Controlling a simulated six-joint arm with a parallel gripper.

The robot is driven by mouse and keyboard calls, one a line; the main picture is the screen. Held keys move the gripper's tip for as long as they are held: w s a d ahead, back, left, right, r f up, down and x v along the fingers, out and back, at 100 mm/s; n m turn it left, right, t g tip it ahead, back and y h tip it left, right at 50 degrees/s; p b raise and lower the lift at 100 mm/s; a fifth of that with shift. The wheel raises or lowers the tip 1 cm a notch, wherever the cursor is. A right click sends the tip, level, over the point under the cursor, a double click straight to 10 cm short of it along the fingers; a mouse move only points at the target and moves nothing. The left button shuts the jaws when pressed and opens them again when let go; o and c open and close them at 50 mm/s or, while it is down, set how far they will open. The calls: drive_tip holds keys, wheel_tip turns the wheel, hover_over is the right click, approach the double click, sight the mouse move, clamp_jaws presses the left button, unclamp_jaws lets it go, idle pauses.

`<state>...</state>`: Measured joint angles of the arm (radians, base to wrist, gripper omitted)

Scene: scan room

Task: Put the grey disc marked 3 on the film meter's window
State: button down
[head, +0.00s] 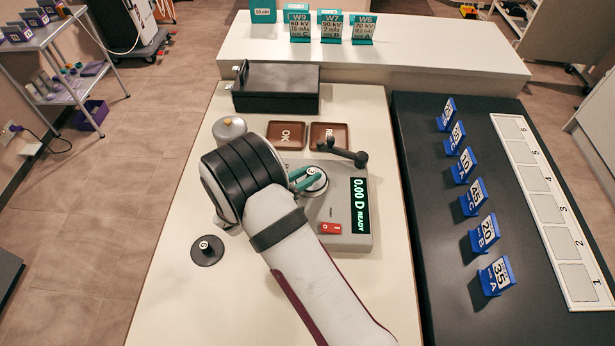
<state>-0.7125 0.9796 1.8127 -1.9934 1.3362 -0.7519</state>
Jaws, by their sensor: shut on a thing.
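My gripper (306,179), with teal fingers, is shut on the knob of a grey disc (319,187). A small white mark shows on top of the knob, and its number is too small to read surely. The disc is over the upper left part of the film meter (345,240), a light grey box with a display reading 0.00 D READY (361,206) and a red switch (331,228). The meter's window is not clearly seen; my gripper and the disc cover that area. I cannot tell whether the disc touches the meter.
A dark disc with a marked knob (208,253) lies left of my arm. Brown trays marked OK (287,135) and RE (322,130), a black lever (343,151), a metal pot (229,129) and a black box (276,90) stand behind. Blue number cards (484,234) stand on the dark right-hand top.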

drive_tip(key=shift+f, duration=0.55)
drive_tip(key=shift+f, duration=0.15)
drive_tip(key=c, duration=0.7)
unclamp_jaws()
